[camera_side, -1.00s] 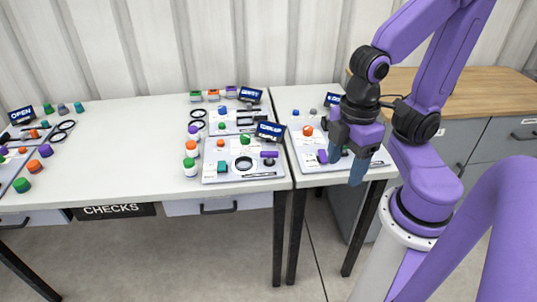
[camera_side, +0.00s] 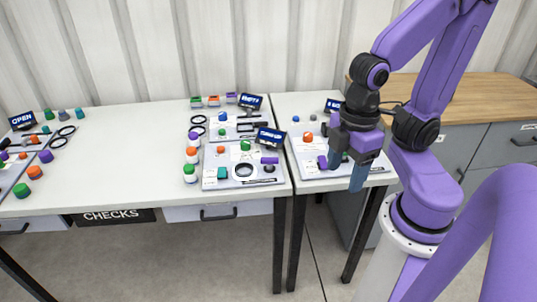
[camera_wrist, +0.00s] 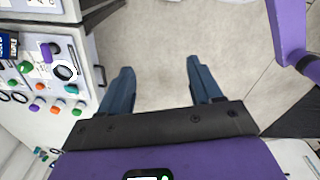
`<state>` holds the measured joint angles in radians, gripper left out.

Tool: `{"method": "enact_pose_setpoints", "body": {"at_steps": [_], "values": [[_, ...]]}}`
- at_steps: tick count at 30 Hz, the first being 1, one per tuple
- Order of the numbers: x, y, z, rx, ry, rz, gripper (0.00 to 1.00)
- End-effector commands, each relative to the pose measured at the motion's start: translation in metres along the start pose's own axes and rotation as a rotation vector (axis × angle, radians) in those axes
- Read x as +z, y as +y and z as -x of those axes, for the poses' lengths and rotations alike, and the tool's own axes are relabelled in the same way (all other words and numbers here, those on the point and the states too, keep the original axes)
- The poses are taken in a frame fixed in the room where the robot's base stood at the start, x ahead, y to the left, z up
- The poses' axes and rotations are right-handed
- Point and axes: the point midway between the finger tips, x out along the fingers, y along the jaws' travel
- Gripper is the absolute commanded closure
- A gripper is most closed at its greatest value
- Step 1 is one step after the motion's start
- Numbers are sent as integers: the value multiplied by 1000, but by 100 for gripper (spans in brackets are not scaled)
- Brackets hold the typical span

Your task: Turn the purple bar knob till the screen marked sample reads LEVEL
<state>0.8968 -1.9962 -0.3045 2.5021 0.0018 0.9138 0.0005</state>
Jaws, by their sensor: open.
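A purple bar knob (camera_side: 269,160) sits on the right part of the pale middle front panel (camera_side: 215,182). Behind it stands a small blue screen (camera_side: 270,138); its lettering is too small for me to read, and I cannot tell which screen is marked sample. Another purple knob (camera_side: 322,162) shows on the right-hand panel, partly beside my fingers. In the wrist view a purple knob (camera_wrist: 46,50) stands at the left. My gripper (camera_side: 346,174) is open and empty, over the front of the right table, apart from the knobs. In the wrist view, only floor shows between my gripper's fingers (camera_wrist: 160,80).
More screens stand behind. The white tabletop (camera_side: 120,150) is clear further left.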

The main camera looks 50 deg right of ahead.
Motion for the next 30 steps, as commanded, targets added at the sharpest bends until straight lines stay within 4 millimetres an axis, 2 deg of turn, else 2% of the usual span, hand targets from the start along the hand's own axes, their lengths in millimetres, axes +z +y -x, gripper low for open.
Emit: {"method": "enact_pose_setpoints", "body": {"at_steps": [22,24,30], "values": [[0,0,0,0,0,0,36],[0,0,0,0,0,-1,55],[-15,18,1,3,-3,-36,55]]}}
